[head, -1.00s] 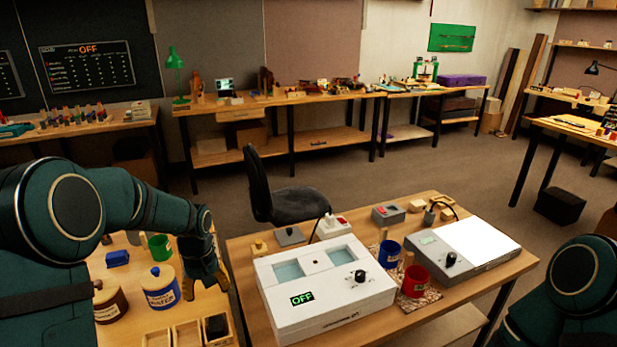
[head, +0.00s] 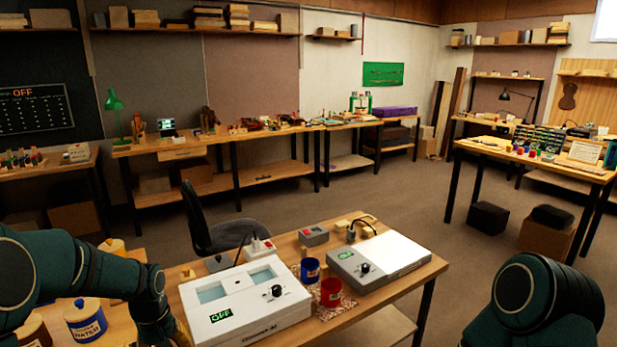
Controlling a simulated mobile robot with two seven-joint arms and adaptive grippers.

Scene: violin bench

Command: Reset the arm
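My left arm comes in from the left, bent down over the side table. Its gripper (head: 178,336) is at the bottom edge, partly cut off, left of the white device, and its finger state is unclear. My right arm shows only as a dark green link at the lower right; its gripper is out of view. The white device (head: 245,306) on the bench reads OFF and has a black knob. A second device with a bright white panel (head: 385,262) stands to its right.
A blue cup (head: 310,270) and a red cup (head: 331,292) stand between the devices. A labelled WATER jar (head: 85,320) is at the lower left. A black chair (head: 225,235) stands behind the bench (head: 428,272). Open floor lies between the bench and the back tables.

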